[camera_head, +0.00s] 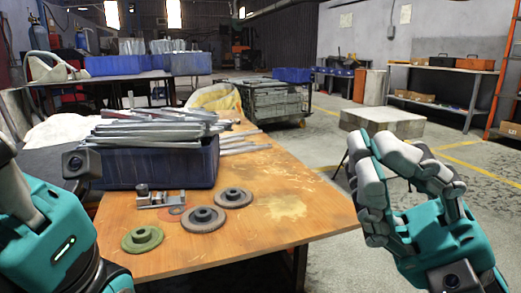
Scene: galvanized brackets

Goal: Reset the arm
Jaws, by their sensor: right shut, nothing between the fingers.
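My right gripper (371,149) is raised at the right, in front of the table's right edge and over the floor. Its grey fingers are together and hold nothing. My left arm comes in at the lower left, with its teal housing and small camera showing. The left gripper's fingers are cut off or hidden, so I cannot tell their state.
A wooden table (275,195) holds a blue crate (160,166) piled with metal bars (160,128), grey flanged discs (204,219), a greenish disc (142,239) and a small metal fixture (158,199). A concrete block (383,122) and shelving (440,72) stand behind, with open floor between.

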